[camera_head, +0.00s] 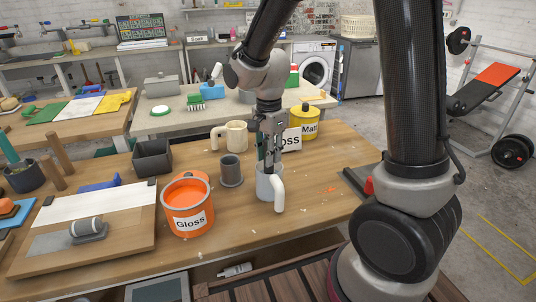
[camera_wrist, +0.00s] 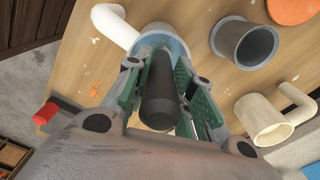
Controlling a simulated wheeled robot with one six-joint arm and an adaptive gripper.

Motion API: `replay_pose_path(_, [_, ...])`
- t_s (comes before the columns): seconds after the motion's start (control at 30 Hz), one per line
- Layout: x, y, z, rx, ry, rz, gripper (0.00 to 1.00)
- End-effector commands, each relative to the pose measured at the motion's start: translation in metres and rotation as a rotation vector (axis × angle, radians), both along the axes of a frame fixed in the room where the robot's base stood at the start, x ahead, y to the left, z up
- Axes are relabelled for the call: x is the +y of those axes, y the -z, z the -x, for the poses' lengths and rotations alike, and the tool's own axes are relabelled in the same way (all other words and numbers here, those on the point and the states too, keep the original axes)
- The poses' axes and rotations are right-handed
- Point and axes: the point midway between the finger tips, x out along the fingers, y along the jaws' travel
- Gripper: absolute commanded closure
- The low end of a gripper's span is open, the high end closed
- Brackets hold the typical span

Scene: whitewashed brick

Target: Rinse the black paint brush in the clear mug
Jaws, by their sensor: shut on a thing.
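The clear mug (camera_head: 267,187), greyish with a white handle, stands upright on the wooden table near its front right part. My gripper (camera_head: 268,160) points down right over the mug, with its fingertips at or just inside the rim. In the wrist view my gripper (camera_wrist: 158,65) is shut on the black paint brush (camera_wrist: 158,95), whose dark round handle end faces the camera. The brush's lower end points into the mug (camera_wrist: 179,46), but its bristles are hidden. I cannot tell whether they touch the bottom.
A grey cup (camera_head: 231,172) stands close to the left of the mug. An orange Gloss paint can (camera_head: 188,208) is further left. The table right of the mug is mostly clear, with orange flecks.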

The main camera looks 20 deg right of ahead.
Motion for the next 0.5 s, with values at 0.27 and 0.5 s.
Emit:
replay_pose_path(0.27, [0.000,0.000,-0.001,0.000,0.000,0.000,1.00])
replay_pose_path(0.5, [0.000,-0.012,-0.002,-0.002,0.000,-0.001,1.00])
